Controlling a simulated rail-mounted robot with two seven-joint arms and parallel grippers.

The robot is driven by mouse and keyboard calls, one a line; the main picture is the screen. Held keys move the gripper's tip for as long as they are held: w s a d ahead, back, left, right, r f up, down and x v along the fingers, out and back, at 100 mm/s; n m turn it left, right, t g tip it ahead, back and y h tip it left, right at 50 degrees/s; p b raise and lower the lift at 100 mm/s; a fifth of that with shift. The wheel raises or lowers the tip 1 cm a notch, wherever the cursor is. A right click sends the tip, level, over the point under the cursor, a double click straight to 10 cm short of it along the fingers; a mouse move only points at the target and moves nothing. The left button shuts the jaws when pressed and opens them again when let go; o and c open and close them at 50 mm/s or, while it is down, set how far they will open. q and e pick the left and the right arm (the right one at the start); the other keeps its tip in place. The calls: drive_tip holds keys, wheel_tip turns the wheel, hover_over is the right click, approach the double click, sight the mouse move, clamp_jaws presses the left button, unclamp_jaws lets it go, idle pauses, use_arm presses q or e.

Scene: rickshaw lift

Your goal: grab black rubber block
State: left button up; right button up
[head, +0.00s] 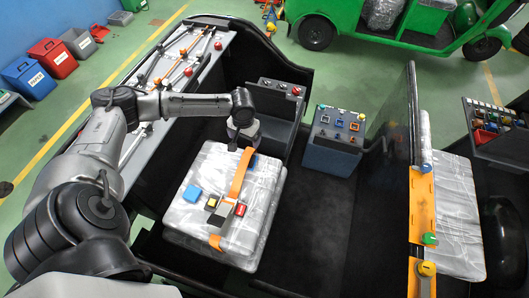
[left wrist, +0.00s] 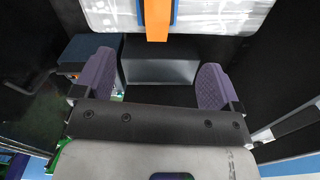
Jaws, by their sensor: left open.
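The plastic-wrapped seat cushion (head: 262,205) lies at the centre of the head view with an orange strap (head: 240,172) across it. A small black block (head: 215,219) appears to lie by the strap, beside a yellow-topped block (head: 212,201), a red block (head: 240,209) and a blue block (head: 192,193); dark pieces there are hard to tell apart. My left gripper (head: 241,146) is over the cushion's far edge, away from these blocks. In the left wrist view its purple fingers (left wrist: 156,72) are wide apart with nothing between them. My right gripper is out of view.
A grey box with switches (head: 335,137) and a dark console (head: 277,105) stand beyond the cushion. A black panel (head: 412,115) rises at the right. A grey rack with strapped rods (head: 175,75) lies at the left. The dark floor right of the cushion is clear.

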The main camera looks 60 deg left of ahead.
use_arm(q)
drive_tip(key=n, duration=0.3)
hover_over(247, 159)
drive_tip(key=f, duration=0.8)
drive_tip(key=shift+d+f+b, duration=0.2)
drive_tip(key=shift+f+b, duration=0.1)
drive_tip(key=shift+f, duration=0.05)
drive_tip(key=shift+a+f, duration=0.2)
drive_tip(key=shift+f, duration=2.5)
drive_tip(key=shift+w, duration=0.1)
drive_tip(key=c, duration=1)
